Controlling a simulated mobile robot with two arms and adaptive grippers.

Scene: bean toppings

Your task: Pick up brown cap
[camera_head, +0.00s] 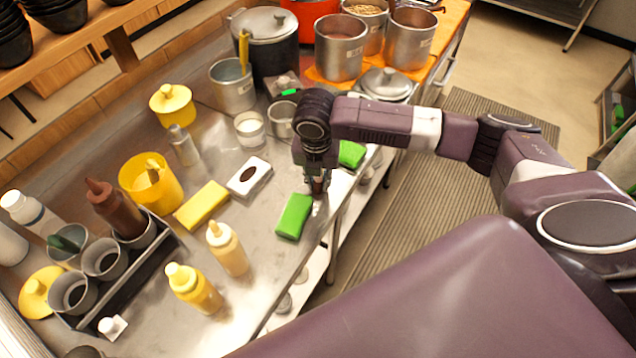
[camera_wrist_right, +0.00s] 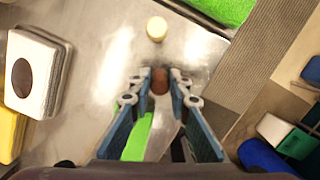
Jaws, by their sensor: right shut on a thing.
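My right gripper (camera_head: 317,192) reaches down over the right edge of the steel counter, just right of a green sponge. In the right wrist view its two fingertips (camera_wrist_right: 160,84) are closed on the small round brown cap (camera_wrist_right: 160,80). Only part of the cap shows between the fingers. I cannot tell whether it still touches the counter. My left gripper is out of view.
A green sponge (camera_head: 294,216) and a white box with a brown oval (camera_head: 249,176) lie nearby. A cream round cap (camera_wrist_right: 157,28) stands near the fingertips. Squeeze bottles (camera_head: 228,248), a yellow tub (camera_head: 150,184) and a brown bottle (camera_head: 116,208) stand left. Metal pots (camera_head: 341,47) fill the back.

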